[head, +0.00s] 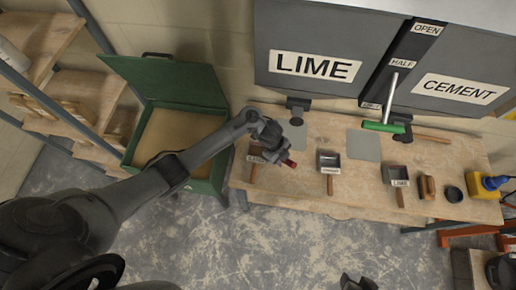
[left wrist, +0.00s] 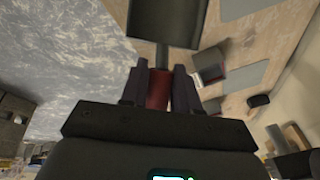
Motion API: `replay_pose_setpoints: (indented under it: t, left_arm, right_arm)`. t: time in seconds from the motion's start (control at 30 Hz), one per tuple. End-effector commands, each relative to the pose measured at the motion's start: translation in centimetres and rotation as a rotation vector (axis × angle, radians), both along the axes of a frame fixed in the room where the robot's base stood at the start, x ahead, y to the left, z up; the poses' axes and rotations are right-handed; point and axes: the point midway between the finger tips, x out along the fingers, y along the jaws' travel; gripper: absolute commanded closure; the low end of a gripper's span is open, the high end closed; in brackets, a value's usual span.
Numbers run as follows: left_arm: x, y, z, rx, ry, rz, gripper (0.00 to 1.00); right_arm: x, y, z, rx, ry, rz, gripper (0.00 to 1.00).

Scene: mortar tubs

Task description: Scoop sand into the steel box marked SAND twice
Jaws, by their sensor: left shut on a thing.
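My left gripper (head: 275,150) is over the left end of the bench. In the left wrist view its fingers (left wrist: 160,88) are shut on a red handle (left wrist: 157,90). A dark metal scoop pan (left wrist: 167,22) extends beyond the handle. In the head view only a red end (head: 291,163) shows beside the gripper. The sand-coloured fill (head: 172,132) lies in an open green bin (head: 165,80) left of the bench. I cannot make out a box marked SAND; a partly hidden label (head: 256,159) by the gripper is unreadable. A dark shape (head: 358,283) at the bottom edge may be my right gripper.
Behind stand hoppers marked LIME (head: 315,67) and CEMENT (head: 458,90), with a green-handled lever (head: 383,127) between. A yellow container (head: 483,186) stands at right. Wooden shelves are at left.

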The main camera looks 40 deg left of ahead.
Motion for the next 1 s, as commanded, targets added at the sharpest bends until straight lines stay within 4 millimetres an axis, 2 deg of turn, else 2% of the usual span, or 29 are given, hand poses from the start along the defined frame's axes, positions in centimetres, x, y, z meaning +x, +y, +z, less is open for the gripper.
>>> replay_pose_setpoints:
  t: [0.07,0.6,1.0]
  left_arm:
    - [0.2,0.6,0.5,-0.018,0.002,0.003,1.0]
    - [0.7,2.7,1.5,-0.15,0.033,0.001,1.0]
    - [0.8,3.4,2.0,-0.211,0.045,0.0,1.0]
  right_arm:
    - [0.0,0.0,0.5,0.0,0.0,0.0,0.57]
    - [0.0,0.1,1.1,0.005,0.0,-0.004,0.57]
    - [0.0,0.2,1.0,0.008,0.0,-0.005,0.57]
